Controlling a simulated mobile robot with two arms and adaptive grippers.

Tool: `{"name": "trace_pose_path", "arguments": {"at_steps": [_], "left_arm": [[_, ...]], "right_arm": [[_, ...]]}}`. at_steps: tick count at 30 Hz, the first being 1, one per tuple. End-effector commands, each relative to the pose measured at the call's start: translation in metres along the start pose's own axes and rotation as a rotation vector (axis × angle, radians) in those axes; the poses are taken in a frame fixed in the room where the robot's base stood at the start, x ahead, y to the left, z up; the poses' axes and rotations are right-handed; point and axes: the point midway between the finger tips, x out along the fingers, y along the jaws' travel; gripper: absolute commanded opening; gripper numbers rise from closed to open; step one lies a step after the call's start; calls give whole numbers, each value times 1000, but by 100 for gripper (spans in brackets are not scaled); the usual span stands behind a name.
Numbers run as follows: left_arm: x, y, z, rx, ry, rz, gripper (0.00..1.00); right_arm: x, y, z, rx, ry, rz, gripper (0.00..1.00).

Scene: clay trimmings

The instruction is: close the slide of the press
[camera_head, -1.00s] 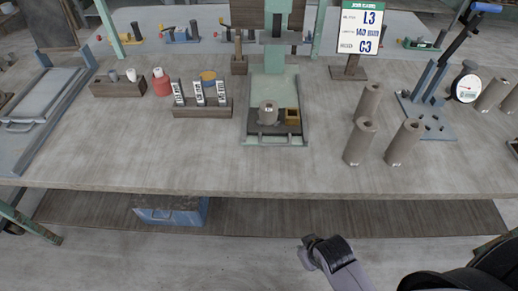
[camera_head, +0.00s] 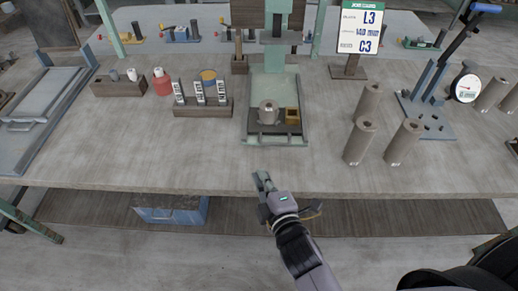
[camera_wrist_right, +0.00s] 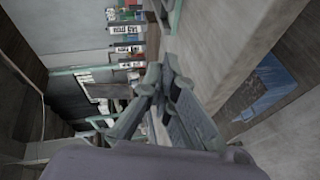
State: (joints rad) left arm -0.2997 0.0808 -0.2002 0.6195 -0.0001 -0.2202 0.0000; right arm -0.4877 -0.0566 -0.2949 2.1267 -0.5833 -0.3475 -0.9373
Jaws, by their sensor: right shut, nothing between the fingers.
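The green press (camera_head: 276,22) stands at the back centre of the bench, and its pale green bed (camera_head: 274,88) runs toward the front edge. The slide (camera_head: 262,130), a dark plate, sits at the front end of the bed, out from under the press head. A grey-brown clay cylinder (camera_head: 268,113) and a small brass-coloured block (camera_head: 292,115) stand on it. My right gripper (camera_head: 262,178) is shut and empty at the bench's front edge, in front of the slide and apart from it. Its closed fingers also show in the right wrist view (camera_wrist_right: 160,82). My left gripper is not in view.
Several brown cylinders (camera_head: 361,141) stand right of the slide. A rack with labelled pieces (camera_head: 203,108) and a red bottle (camera_head: 162,82) are to its left. A sign (camera_head: 361,28) stands behind right. The bench front between gripper and slide is clear.

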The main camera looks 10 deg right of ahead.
Motion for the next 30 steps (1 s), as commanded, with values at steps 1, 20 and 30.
{"name": "trace_pose_path", "arguments": {"at_steps": [1,20,30], "left_arm": [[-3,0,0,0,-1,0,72],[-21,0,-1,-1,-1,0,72],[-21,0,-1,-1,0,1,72]], "right_arm": [[9,3,0,0,-1,2,0],[111,1,24,2,-2,-2,0],[116,0,29,5,-2,-2,0]]}}
